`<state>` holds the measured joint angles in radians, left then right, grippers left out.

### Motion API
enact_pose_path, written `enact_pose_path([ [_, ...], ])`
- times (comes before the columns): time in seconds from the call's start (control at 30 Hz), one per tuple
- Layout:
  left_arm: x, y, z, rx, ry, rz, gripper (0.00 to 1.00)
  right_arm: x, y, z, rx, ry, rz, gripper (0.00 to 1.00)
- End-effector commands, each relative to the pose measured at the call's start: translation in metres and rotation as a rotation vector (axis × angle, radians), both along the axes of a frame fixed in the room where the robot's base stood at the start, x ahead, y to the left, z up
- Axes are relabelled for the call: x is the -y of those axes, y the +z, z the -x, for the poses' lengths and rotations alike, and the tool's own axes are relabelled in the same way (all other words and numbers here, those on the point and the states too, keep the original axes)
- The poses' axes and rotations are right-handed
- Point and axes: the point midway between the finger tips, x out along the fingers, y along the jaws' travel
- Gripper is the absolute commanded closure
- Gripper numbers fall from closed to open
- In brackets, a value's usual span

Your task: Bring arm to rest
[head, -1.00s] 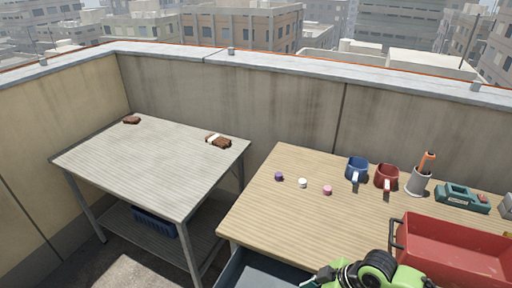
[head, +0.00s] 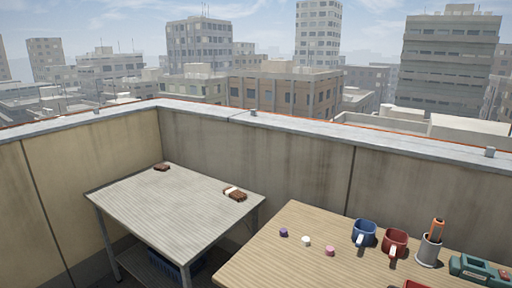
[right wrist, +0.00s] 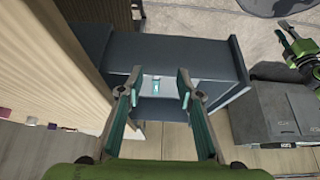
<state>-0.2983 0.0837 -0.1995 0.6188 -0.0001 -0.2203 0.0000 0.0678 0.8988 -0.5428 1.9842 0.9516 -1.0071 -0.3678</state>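My right gripper (right wrist: 158,88) shows in the right wrist view. Its two teal-lined fingers are spread apart with nothing held between them. Beyond the fingers is a dark blue-grey drawer unit (right wrist: 205,60) beside the wooden table; whether the fingers touch it I cannot tell. No arm shows in the head view.
The wooden table (head: 270,262) holds purple, white and pink small pieces, a blue mug (head: 364,233), a red mug (head: 394,243), a pen cup (head: 429,250) and a teal device (head: 474,269). A grey table (head: 170,215) bears two brown items. A parapet (head: 300,165) runs behind.

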Motion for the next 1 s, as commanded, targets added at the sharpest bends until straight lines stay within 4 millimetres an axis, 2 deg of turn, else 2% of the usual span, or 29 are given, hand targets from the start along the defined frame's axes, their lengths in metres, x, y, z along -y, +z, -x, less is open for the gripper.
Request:
enact_pose_path([
  [0.37,0.003,0.0,-0.001,0.003,0.003,0.003,0.75,-0.036,-0.003,0.025,-0.009,-0.025,-0.012,0.67],
  [0.63,0.002,0.0,-0.002,0.003,0.002,0.003,0.75,-0.06,0.0,0.052,-0.022,-0.128,-0.012,0.67],
  [0.83,0.002,0.0,-0.001,0.003,0.001,0.003,0.75,-0.058,0.007,0.076,-0.049,-0.308,0.009,0.67],
  [1.0,0.003,0.0,-0.001,0.002,0.001,0.004,0.75,-0.039,0.012,0.1,-0.089,-0.497,0.047,0.67],
])
